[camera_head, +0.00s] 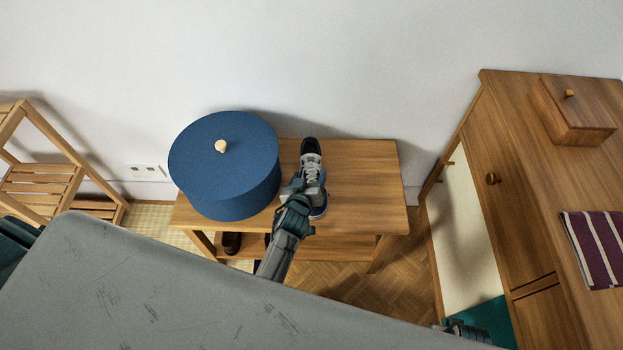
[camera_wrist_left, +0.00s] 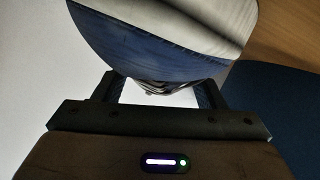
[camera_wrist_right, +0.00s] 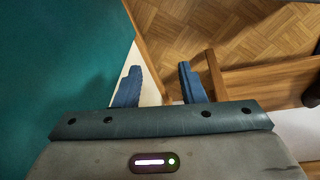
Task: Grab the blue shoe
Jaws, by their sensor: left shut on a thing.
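The shoe (camera_head: 311,165) is on the wooden bench (camera_head: 365,170), right of the round blue box. In the left wrist view, the shoe's blue and white surface (camera_wrist_left: 150,55) fills the space between and above the fingers (camera_wrist_left: 155,95). I cannot tell whether the shoe touches the bench. My right gripper (camera_wrist_right: 158,85) is open and empty, low by the cabinet in the right wrist view.
A round blue box (camera_head: 225,165) with a knob takes up the bench's left part. A brown shoe (camera_head: 232,243) sits on the lower shelf. A wooden cabinet (camera_head: 500,220) stands at right, bearing a small wooden box (camera_head: 572,112) and striped cloth (camera_head: 595,245). The bench's right end is clear.

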